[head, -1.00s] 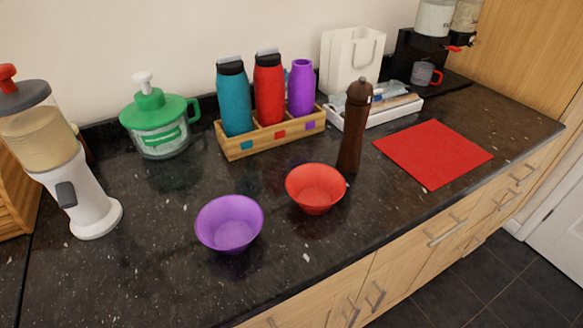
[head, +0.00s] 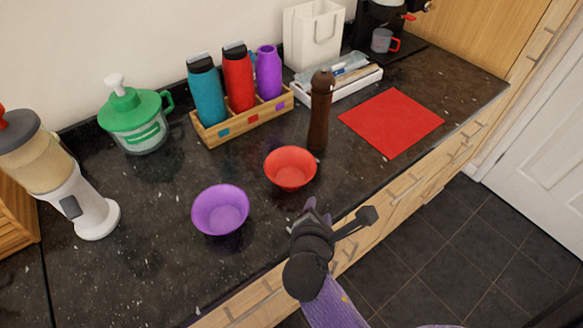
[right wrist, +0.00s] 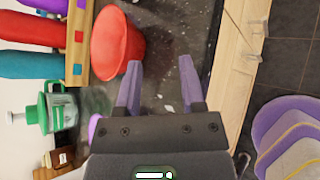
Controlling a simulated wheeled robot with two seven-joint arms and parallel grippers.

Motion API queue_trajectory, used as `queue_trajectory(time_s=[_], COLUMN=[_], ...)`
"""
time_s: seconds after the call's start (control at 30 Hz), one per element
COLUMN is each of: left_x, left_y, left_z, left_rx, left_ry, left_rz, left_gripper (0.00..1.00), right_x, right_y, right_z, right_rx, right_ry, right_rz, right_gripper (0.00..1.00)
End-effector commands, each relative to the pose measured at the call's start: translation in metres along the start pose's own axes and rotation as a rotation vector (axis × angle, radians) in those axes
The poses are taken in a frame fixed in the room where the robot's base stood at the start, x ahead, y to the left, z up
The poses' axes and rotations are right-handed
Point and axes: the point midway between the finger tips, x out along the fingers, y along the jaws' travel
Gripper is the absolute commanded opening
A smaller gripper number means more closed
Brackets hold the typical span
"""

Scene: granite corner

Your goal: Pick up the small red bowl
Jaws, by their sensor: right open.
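The small red bowl (head: 290,168) stands upright on the dark granite counter, between the purple bowl and the brown pepper mill. My right gripper (head: 318,207) is over the counter's front edge, just in front of the red bowl and apart from it. In the right wrist view the red bowl (right wrist: 117,45) lies ahead and to the left of the open, empty fingers (right wrist: 160,80). My left gripper is not in view.
A purple bowl (head: 220,210) stands left of the red bowl. A tall pepper mill (head: 320,112) stands close behind it on the right. A red mat (head: 391,122) lies further right. A wooden bottle holder (head: 243,119) stands behind. Counter between the bowls and holder is clear.

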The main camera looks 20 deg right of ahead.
Motion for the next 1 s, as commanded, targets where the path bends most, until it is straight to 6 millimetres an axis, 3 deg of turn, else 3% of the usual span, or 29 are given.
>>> queue_trajectory(time_s=[0.1,0.2,0.63,0.9,1.0], left_x=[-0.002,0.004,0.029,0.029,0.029], left_y=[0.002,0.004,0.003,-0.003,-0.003], left_z=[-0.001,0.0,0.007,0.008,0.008], left_rx=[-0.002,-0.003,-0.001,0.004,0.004], left_ry=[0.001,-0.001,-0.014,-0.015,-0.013], left_rz=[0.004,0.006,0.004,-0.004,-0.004], left_gripper=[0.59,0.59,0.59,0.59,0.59], right_x=[0.0,0.013,0.091,0.097,0.097], right_y=[0.03,0.038,0.045,0.048,0.048], right_z=[0.002,0.002,0.009,0.012,0.012], right_rx=[-0.278,-0.36,-0.356,-0.354,-0.354], right_ry=[-0.081,-0.108,-0.105,-0.104,-0.104], right_rz=[0.098,0.121,0.118,0.117,0.117], right_gripper=[0.51,0.51,0.51,0.51,0.32])
